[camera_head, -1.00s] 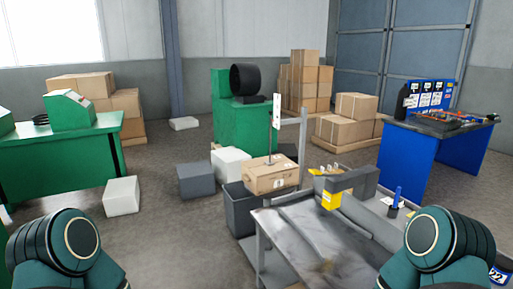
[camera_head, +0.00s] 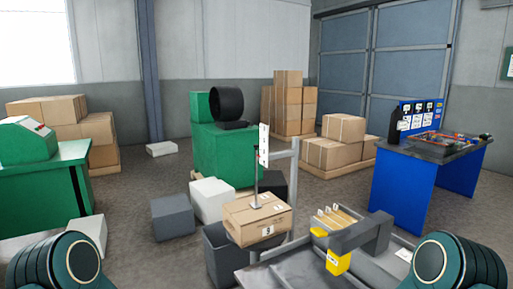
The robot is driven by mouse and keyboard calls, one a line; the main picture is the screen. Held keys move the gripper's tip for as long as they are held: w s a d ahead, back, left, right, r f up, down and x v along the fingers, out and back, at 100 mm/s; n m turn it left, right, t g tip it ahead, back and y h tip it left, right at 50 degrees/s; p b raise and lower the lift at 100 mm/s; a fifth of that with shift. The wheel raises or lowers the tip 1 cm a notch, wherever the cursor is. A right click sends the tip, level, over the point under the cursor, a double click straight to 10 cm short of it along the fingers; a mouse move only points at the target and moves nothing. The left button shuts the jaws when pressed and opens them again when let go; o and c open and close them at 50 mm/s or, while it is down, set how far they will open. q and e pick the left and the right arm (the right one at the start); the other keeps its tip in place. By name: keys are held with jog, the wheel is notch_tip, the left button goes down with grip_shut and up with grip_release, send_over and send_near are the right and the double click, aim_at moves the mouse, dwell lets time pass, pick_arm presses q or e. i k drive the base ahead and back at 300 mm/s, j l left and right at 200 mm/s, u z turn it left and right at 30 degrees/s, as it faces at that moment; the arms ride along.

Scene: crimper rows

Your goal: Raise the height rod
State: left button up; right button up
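A thin upright rod (camera_head: 255,181), which looks like the height rod, stands at a cardboard box (camera_head: 240,227) near the middle of the head view. A white marked plate (camera_head: 263,145) is at the rod's upper end, next to a grey post (camera_head: 294,190). Whether the rod joins the box or stands behind it, I cannot tell. Only rounded dark green parts of my two arms show at the bottom corners. Neither of my grippers is in view, and both arms are well short of the rod.
A grey metal table (camera_head: 300,268) with a yellow-and-grey device (camera_head: 338,262) is in front. A dark bin (camera_head: 222,257) stands under the box. Grey and white blocks lie on the floor to the left. A blue workbench (camera_head: 405,190) stands right, a green bench (camera_head: 40,200) left.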

aim_at(255, 204)
jog(key=z, duration=0.4)
jog(key=i+j+z, duration=0.2)
jog(key=j+z, duration=0.25)
jog(key=i+j+z, duration=0.15)
jog(key=j+z, duration=0.15)
jog(key=z, duration=0.2)
jog(key=j+z, duration=0.2)
jog(key=j, duration=0.25)
jog(key=i+j+z, duration=0.15)
jog(key=j, duration=0.35)
jog(key=j+z, duration=0.25)
jog(key=j, duration=1.75)
